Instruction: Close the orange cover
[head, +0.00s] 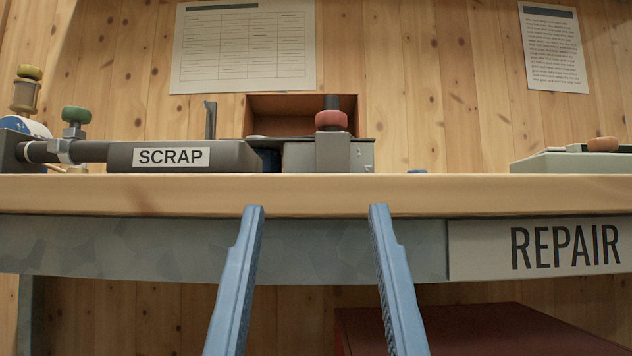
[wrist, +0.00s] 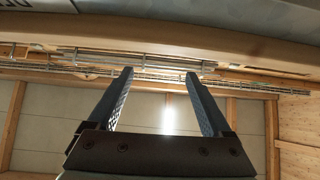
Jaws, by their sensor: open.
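An orange-brown panel or recess (head: 290,104) with a dark rim stands behind the bench, just above a grey box (head: 298,156). It is the only thing like an orange cover, but I cannot tell if it is a raised cover. A grey post with a red knob (head: 331,120) hides its right part. My gripper (head: 315,208) is open and empty, its two blue fingers apart in front of the bench edge, below the bench top. The fingers also show in the wrist view (wrist: 160,74), with no cover between them.
The wooden bench top (head: 480,188) runs across the head view. A grey SCRAP unit (head: 225,157) with a green knob (head: 76,114) stands left. A pale box (head: 565,162) stands right, above the REPAIR sign (head: 565,246). The bench between has free room.

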